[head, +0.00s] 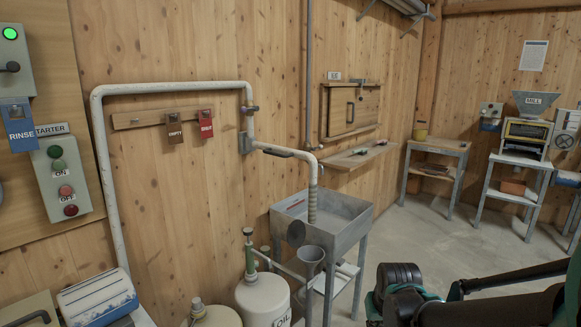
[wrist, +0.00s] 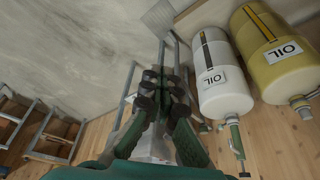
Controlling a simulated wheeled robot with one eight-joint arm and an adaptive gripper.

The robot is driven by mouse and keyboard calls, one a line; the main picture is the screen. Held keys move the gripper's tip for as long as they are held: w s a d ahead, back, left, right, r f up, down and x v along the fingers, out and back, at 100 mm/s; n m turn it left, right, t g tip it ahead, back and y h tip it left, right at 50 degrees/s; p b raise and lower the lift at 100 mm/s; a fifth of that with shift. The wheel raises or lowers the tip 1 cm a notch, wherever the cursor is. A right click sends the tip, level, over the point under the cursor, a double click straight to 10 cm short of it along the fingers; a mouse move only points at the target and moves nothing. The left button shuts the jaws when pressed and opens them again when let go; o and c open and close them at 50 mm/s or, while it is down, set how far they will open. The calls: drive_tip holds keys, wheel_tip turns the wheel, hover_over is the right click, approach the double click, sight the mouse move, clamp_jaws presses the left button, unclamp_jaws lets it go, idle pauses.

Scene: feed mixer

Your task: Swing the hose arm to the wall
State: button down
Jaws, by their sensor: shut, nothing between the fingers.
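The hose arm (head: 285,152) is a pale pipe that pivots at a bracket on the wooden wall. It stands out from the wall, and its hose end (head: 312,203) hangs down over a grey metal tub (head: 345,240). A dark grip shows along the pipe. My gripper (wrist: 162,92) shows in the wrist view with its dark, green-backed fingers together and empty. It points down toward the floor and a metal frame, and the hose arm does not show in that view. In the head view, part of my arm is at the lower right, apart from the hose arm.
White and yellow oil drums show in the wrist view (wrist: 215,80). A wall shelf (head: 358,157) sits behind the tub. Floor right of the tub is clear.

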drive_tip(key=c, duration=2.2)
unclamp_jaws()
drive_tip(key=shift+o, duration=1)
drive_tip(key=shift+w, duration=0.15)
drive_tip(key=o, duration=0.5)
drive_tip(key=shift+n+h, duration=0.7)
drive_tip(key=shift+h, duration=0.1)
drive_tip(key=w, duration=0.1)
drive_tip(key=w+r, duration=0.1)
drive_tip(key=w+d+r, duration=0.1)
drive_tip(key=w, duration=0.1)
drive_tip(key=shift+c, duration=0.2)
drive_tip(key=w+r+n+t+h, duration=0.25)
drive_tip(key=w+r, duration=0.25)
drive_tip(key=w, duration=0.4)
drive_tip(key=n+t+h, duration=0.1)
drive_tip(key=n+t, duration=1.1)
drive_tip(key=t, duration=0.1)
approach(272, 154)
drive_tip(key=x, duration=1)
drive_tip(key=shift+w+d, duration=0.2)
drive_tip(key=shift+w, duration=0.05)
